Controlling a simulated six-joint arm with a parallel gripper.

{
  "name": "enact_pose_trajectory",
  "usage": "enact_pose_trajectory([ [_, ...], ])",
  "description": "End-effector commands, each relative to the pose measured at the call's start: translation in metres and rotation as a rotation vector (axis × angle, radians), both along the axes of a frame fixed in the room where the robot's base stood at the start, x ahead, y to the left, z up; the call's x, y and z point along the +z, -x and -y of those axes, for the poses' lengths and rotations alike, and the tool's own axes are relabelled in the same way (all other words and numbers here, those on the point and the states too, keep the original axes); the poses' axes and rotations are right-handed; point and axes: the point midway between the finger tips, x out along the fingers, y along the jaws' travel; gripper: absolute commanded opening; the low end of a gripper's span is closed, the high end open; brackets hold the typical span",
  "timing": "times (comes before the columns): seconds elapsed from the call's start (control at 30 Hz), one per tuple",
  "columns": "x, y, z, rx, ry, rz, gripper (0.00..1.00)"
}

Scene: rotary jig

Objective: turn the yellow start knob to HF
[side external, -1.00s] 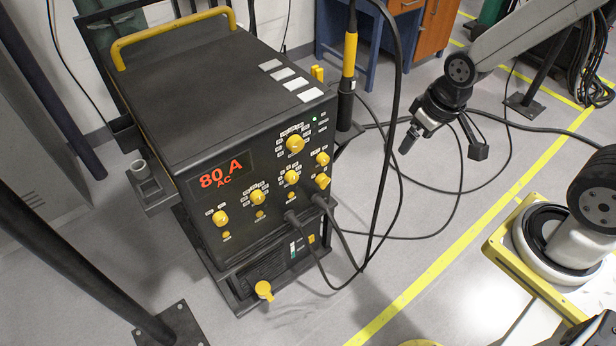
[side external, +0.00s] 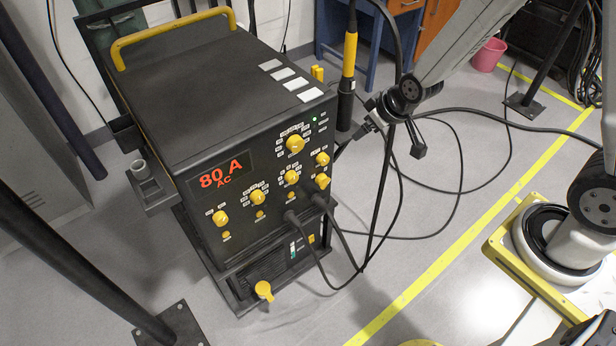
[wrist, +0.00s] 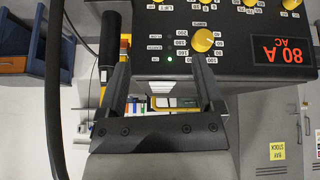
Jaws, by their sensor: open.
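The welder front panel (side external: 268,195) carries several yellow knobs. In the side view a small yellow knob (side external: 322,158) sits near the panel's right edge; I cannot read its labels there. In the wrist view, which is upside down, a yellow knob (wrist: 155,2) is cut off at the top edge beside a "LIFT" label; no HF label is legible. A larger yellow knob (wrist: 203,40) with a number scale is nearer. My gripper (wrist: 160,70) is open and empty, in front of the panel's right side. It also shows in the side view (side external: 362,128), apart from the knobs.
A yellow-and-black torch (side external: 349,55) stands upright beside the welder's right side, close to my gripper. Black cables (side external: 400,190) hang and loop in front of the right side. A pink bucket (side external: 488,54) stands behind.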

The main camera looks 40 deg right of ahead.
Motion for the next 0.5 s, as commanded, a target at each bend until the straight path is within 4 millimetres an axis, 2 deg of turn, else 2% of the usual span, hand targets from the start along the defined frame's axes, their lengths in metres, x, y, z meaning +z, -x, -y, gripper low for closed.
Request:
enact_pose_trajectory([
  [0.2, -0.030, -0.039, -0.003, 0.050, 0.040, 0.127, 0.86],
  [0.5, -0.071, -0.081, -0.005, 0.107, 0.114, 0.308, 0.86],
])
